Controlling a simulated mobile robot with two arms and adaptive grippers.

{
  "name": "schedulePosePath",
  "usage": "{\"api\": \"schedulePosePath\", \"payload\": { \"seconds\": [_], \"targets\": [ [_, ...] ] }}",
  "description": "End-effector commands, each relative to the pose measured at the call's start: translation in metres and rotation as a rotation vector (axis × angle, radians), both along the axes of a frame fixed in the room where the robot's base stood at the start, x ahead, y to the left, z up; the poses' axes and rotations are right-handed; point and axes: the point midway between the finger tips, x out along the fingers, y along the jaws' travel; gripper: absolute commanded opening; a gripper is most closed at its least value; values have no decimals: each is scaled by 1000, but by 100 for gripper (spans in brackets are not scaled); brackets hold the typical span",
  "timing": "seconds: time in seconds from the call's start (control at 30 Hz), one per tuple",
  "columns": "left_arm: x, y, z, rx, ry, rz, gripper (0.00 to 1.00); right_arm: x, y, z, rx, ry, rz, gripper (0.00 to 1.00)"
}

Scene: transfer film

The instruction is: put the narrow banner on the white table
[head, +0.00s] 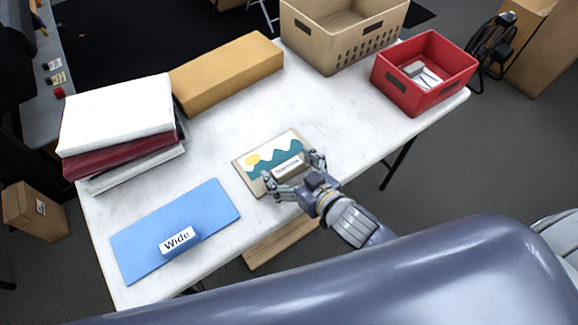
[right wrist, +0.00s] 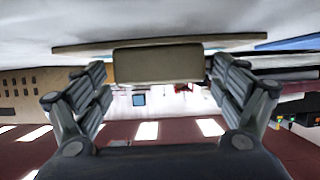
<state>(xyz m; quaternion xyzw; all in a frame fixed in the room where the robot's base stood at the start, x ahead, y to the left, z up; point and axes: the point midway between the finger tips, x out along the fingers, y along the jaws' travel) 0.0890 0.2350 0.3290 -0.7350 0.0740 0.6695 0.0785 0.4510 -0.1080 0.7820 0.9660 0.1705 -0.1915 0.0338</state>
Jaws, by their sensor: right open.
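The narrow banner (head: 262,165) is a small board with a yellow sun and teal waves, lying flat on the white table (head: 345,115) near its front edge. A tan block with a white label, apparently reading "Narrow" (head: 289,166), sits on it. My right gripper (head: 292,171) is open, with one finger on each side of this block. In the right wrist view the block (right wrist: 158,64) stands between the spread fingers, with a gap at least on the left; contact on the right is unclear. My left gripper is not in view.
A blue board with a "Wide" label (head: 205,210) lies at the front left. Stacked binders (head: 118,112), a brown box (head: 228,70), a tan crate (head: 345,45) and a red bin (head: 410,92) stand farther back. The table's middle is clear.

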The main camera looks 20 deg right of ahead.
Motion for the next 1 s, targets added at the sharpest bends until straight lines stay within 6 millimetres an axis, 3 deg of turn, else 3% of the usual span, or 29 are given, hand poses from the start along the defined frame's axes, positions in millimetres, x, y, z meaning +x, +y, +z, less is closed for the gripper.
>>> {"api": "schedulePosePath", "payload": {
  "seconds": [0.27,1.0],
  "targets": [
    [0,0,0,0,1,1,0,-7,-2,2,-1,2,0,90],
    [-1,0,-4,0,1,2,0,-95,-35,40,-1,2,0,90]
  ]
}}
